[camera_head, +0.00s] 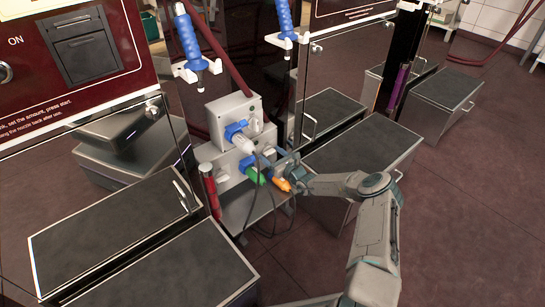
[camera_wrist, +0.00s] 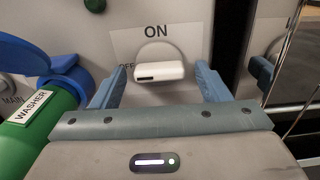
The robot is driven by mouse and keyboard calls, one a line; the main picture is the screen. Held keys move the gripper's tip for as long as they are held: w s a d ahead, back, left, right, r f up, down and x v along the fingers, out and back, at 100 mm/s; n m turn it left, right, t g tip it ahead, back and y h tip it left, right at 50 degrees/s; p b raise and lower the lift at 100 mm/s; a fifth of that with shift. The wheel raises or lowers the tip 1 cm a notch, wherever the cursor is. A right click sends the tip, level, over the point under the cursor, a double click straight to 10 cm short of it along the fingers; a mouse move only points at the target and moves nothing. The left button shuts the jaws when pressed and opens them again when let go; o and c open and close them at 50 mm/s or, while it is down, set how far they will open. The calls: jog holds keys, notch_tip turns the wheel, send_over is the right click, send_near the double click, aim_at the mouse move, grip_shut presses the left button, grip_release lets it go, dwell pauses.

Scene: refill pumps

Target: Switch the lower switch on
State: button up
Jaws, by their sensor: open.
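A white switch lever (camera_wrist: 160,72) sits on a grey panel in the wrist view, with "ON" above it and a partly covered "OFF" at its left. It lies level, with a dark mark at its left end beside "OFF". My gripper (camera_wrist: 157,69) is open, with one blue-grey finger on each side of the switch. I cannot tell whether either finger touches it. In the head view my gripper (camera_head: 286,168) is at the right side of the lower grey box (camera_head: 226,172), and this switch is hidden there.
A green plug (camera_wrist: 50,115) labelled "WASHER" sits under a blue cover left of my gripper. An orange plug (camera_head: 280,184) and dark hanging cables (camera_head: 273,215) are close to my gripper. The upper box (camera_head: 225,112) holds a white plug. Glass panels and grey-topped cabinets (camera_head: 362,150) flank the boxes.

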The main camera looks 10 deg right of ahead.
jog(key=c, duration=1)
jog(key=shift+m, duration=0.5)
jog(key=m, duration=0.7)
jog(key=shift+s+a+m, duration=0.1)
jog(key=shift+m, duration=0.2)
jog(key=m, duration=0.4)
jog(key=shift+r+m+b, duration=0.15)
jog(key=shift+m+b, duration=0.3)
jog(key=shift+m, duration=1.65)
